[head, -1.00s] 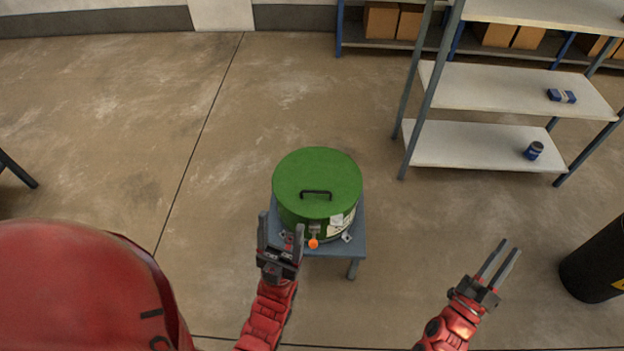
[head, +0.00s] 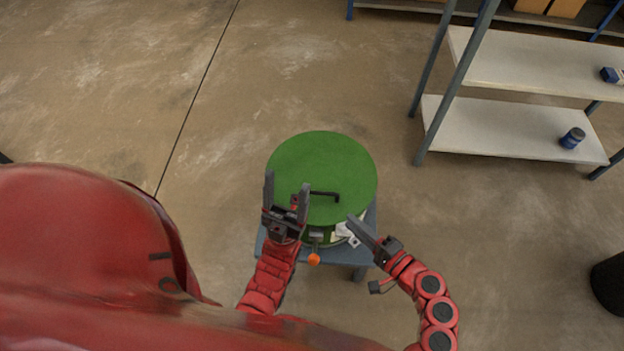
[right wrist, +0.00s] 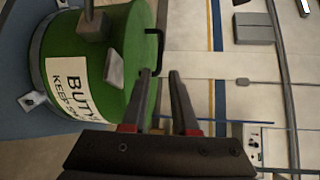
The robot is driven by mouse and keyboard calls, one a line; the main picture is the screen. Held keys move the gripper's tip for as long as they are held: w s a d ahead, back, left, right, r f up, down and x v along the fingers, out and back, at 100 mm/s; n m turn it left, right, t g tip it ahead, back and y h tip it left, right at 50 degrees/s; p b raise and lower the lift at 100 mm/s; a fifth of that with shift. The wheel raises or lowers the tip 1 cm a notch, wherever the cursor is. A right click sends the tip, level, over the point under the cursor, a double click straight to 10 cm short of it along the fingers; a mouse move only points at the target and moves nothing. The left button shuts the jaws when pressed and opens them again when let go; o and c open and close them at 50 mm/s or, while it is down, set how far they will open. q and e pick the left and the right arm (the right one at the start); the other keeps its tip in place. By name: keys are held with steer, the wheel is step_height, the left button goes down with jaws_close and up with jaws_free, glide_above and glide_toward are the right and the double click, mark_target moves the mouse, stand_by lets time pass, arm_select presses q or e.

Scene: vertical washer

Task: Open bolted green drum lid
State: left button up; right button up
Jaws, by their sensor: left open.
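The green drum (head: 310,165) has a flat round lid with a black bar handle (head: 325,195) on top. The lid looks closed. An orange ball-ended knob (head: 314,259) and a grey metal latch piece (head: 316,236) are at the drum's front. My left gripper (head: 286,181) is open, fingers up, over the near left of the lid and left of the handle; contact cannot be judged. My right gripper (head: 352,226) is at the drum's near right edge. In the right wrist view its fingers (right wrist: 160,74) are apart and empty, beside the green drum (right wrist: 128,60) with its white label (right wrist: 72,90).
The drum stands on a small blue-grey table (head: 360,248). A black barrel (head: 608,284) is at the right edge. The floor left of the drum is clear.

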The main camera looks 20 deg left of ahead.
mark_target(313, 189)
steer(key=x, duration=1.6)
steer(key=shift+w+a, duration=0.3)
steer(key=shift+a, duration=0.1)
jaws_close()
stand_by(0.5)
